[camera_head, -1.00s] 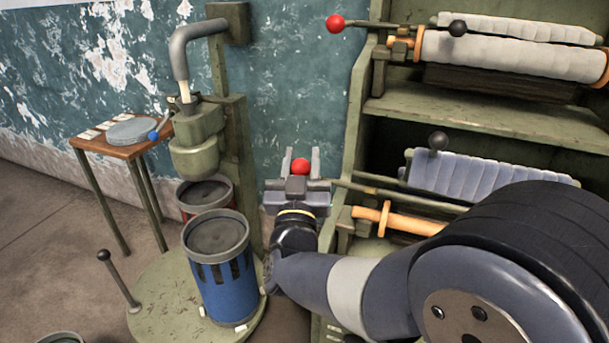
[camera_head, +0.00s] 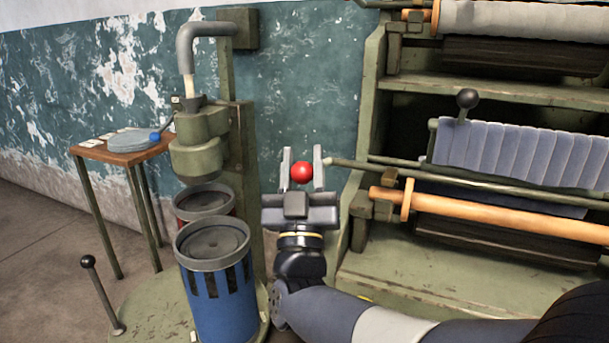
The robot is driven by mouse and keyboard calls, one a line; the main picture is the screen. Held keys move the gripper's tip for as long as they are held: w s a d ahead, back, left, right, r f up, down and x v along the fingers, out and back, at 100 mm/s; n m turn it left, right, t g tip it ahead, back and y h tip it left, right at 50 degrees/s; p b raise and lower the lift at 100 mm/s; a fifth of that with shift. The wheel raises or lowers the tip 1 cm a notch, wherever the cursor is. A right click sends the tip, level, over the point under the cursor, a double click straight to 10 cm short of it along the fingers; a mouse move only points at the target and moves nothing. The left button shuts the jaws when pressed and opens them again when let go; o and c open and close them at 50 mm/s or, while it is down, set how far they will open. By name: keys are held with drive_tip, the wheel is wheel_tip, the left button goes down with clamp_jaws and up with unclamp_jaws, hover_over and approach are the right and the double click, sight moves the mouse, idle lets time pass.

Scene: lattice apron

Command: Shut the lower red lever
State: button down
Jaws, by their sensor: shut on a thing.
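The lower red lever ends in a red ball knob (camera_head: 302,172). My gripper (camera_head: 302,153) is shut on this knob, with one finger on its left and one on its right. A thin greenish rod (camera_head: 375,166) runs right from beside the right finger, in front of the lower roller level of the green rack (camera_head: 450,293). Where the rod meets the knob is hidden by the finger.
An orange roller bar (camera_head: 500,216) and a black knob (camera_head: 467,98) over a ribbed grey roll (camera_head: 515,155) are to the right. A blue drum (camera_head: 222,308) stands close left of my gripper, below a green press (camera_head: 200,140). A small table (camera_head: 120,150) stands further left.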

drive_tip(key=shift+s+f+b, duration=0.2)
drive_tip(key=shift+f+b, duration=0.8)
drive_tip(key=shift+b, duration=0.15)
drive_tip(key=shift+a, duration=0.1)
drive_tip(key=c, duration=1)
unclamp_jaws()
drive_tip(key=shift+s, duration=0.1)
drive_tip(key=v, duration=1)
drive_tip(key=shift+s+f, duration=0.3)
drive_tip(key=shift+w+r, duration=0.1)
